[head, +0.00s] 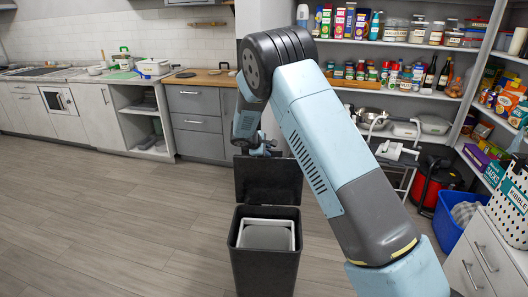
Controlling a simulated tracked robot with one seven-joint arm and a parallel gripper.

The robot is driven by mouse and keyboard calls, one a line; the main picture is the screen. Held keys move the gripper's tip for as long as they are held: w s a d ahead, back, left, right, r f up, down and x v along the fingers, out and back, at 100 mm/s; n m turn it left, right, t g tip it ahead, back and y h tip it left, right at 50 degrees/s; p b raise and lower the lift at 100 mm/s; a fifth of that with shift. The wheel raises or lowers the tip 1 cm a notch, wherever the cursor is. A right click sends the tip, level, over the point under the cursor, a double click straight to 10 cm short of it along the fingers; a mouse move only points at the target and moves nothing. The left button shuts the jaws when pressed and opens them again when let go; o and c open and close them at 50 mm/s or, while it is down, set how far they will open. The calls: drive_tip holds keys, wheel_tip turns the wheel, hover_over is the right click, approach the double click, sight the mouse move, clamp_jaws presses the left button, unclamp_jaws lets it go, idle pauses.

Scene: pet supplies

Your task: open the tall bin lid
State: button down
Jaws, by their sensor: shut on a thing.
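The tall dark grey bin (262,272) stands on the floor in front of me, near the middle of the head view. Its lid (268,182) stands upright at the bin's back edge, so the bin is open. Inside I see a light rim and a grey inner surface. My gripper (265,152) is at the top edge of the raised lid and is shut on it. The fingertips are small here and partly hidden by the wrist and the lid.
Shelves with jars and boxes (395,30) stand behind my arm. A red and black canister (432,184), a blue basket (452,218) and a white drawer unit (487,262) are on the right. Kitchen cabinets (195,122) line the back. The wooden floor (120,230) to the left is clear.

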drive_tip(key=shift+s+f, duration=0.2)
drive_tip(key=shift+f, duration=0.2)
drive_tip(key=c, duration=1.2)
unclamp_jaws()
drive_tip(key=shift+c, duration=0.2)
drive_tip(key=shift+o, duration=0.6)
drive_tip(key=shift+w, duration=0.1)
drive_tip(key=shift+r, duration=0.1)
drive_tip(key=v, duration=1.3)
drive_tip(key=shift+a+r, duration=0.2)
drive_tip(key=shift+r, duration=0.05)
